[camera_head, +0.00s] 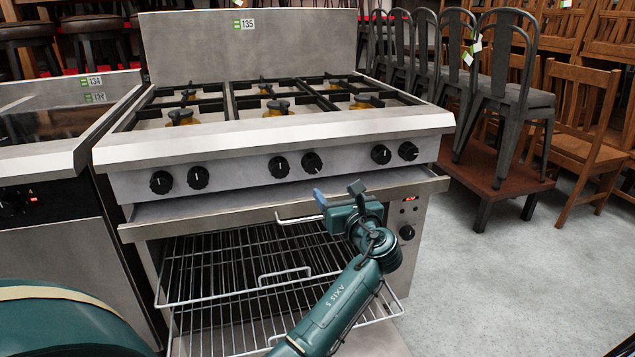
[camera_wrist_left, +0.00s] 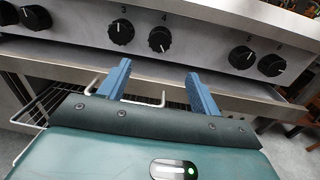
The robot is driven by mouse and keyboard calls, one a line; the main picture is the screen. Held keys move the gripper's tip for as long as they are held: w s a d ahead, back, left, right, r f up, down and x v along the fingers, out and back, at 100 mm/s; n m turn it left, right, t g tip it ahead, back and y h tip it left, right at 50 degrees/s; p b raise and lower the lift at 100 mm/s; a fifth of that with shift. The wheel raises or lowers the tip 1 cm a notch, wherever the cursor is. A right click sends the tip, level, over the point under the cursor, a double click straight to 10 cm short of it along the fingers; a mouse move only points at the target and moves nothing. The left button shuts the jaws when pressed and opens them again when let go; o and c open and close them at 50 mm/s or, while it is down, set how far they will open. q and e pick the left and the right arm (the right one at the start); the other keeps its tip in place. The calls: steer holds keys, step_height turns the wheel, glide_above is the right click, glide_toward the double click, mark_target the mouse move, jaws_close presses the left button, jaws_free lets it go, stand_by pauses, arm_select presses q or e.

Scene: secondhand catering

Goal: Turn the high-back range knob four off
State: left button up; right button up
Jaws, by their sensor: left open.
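The high-back range (camera_head: 275,138) stands ahead with a row of black knobs on its front panel. Knob four (camera_head: 312,162) is fourth from the left; it also shows in the left wrist view (camera_wrist_left: 160,39), under a printed 4. It has a white pointer mark, whose exact setting is too small to tell. My left gripper (camera_head: 338,192) is open and empty, below and in front of knob four, apart from it. In the left wrist view its blue fingers (camera_wrist_left: 158,72) point toward the panel, with knob four beyond the gap. My right gripper is not in view.
Knob three (camera_head: 279,167) sits close left of knob four; knob five (camera_head: 381,154) is farther right. A steel ledge (camera_head: 237,214) juts out below the panel, above an open oven with wire racks (camera_head: 220,291). Chairs (camera_head: 505,95) stand right; clear floor (camera_head: 500,285) lies in front of them.

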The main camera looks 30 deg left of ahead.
mark_target(314, 166)
arm_select(q)
steer(key=b+x, duration=0.3)
steer(key=x, duration=0.8)
steer(key=shift+w+a, duration=0.2)
steer(key=shift+a, duration=0.05)
steer(key=shift+w+a+r+b, duration=0.1)
steer(key=shift+w+a+b, duration=0.25)
steer(key=shift+a, duration=0.2)
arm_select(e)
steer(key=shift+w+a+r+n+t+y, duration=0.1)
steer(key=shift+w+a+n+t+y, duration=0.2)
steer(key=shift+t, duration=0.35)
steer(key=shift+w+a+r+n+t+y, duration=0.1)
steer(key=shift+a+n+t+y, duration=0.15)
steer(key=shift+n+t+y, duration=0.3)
arm_select(q)
steer(key=shift+c, duration=0.3)
steer(key=c, duration=0.9)
